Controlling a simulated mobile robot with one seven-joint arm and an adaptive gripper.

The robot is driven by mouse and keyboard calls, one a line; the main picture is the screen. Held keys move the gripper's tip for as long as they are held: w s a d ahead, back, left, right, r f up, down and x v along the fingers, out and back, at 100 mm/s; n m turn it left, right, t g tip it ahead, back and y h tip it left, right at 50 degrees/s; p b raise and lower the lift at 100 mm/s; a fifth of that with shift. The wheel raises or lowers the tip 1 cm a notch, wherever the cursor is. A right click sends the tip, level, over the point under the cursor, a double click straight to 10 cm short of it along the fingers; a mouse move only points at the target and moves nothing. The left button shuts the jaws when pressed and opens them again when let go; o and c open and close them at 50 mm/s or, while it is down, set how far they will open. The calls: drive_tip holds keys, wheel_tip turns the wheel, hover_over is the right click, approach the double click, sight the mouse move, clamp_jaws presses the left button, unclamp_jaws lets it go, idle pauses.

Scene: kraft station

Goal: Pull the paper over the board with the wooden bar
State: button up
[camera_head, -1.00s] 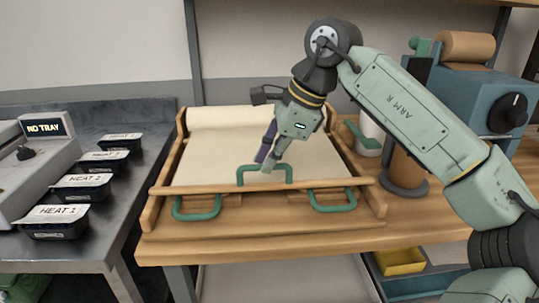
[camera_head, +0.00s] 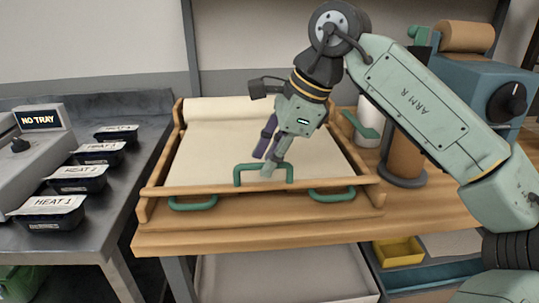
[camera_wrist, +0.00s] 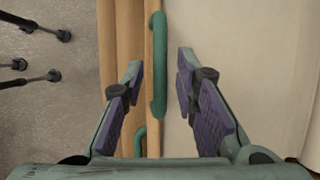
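The wooden bar (camera_head: 220,189) lies across the front of the board (camera_head: 160,236), near its front edge. A green loop handle (camera_head: 237,175) stands up from the middle of the bar. Cream paper (camera_head: 215,150) covers the board from the roll (camera_head: 225,104) at the back to the bar. My gripper (camera_head: 267,165) points down at the handle. In the wrist view my gripper (camera_wrist: 160,63) has its purple-padded fingers apart, with the handle (camera_wrist: 158,85) between them. I see gaps beside the handle; contact is not clear.
Green side handles (camera_head: 332,195) sit at the board's front. Black trays (camera_head: 53,213) line the left metal counter (camera_head: 120,180). A brown cylinder (camera_head: 405,155) and a blue machine (camera_head: 475,95) stand at the right. A yellow bin (camera_head: 398,252) is below.

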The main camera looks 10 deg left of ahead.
drive_tip(key=shift+r, duration=0.1)
drive_tip(key=v, duration=1.1)
drive_tip(key=shift+d+r, duration=0.2)
drive_tip(key=shift+r, duration=0.15)
drive_tip(key=shift+d, duration=0.1)
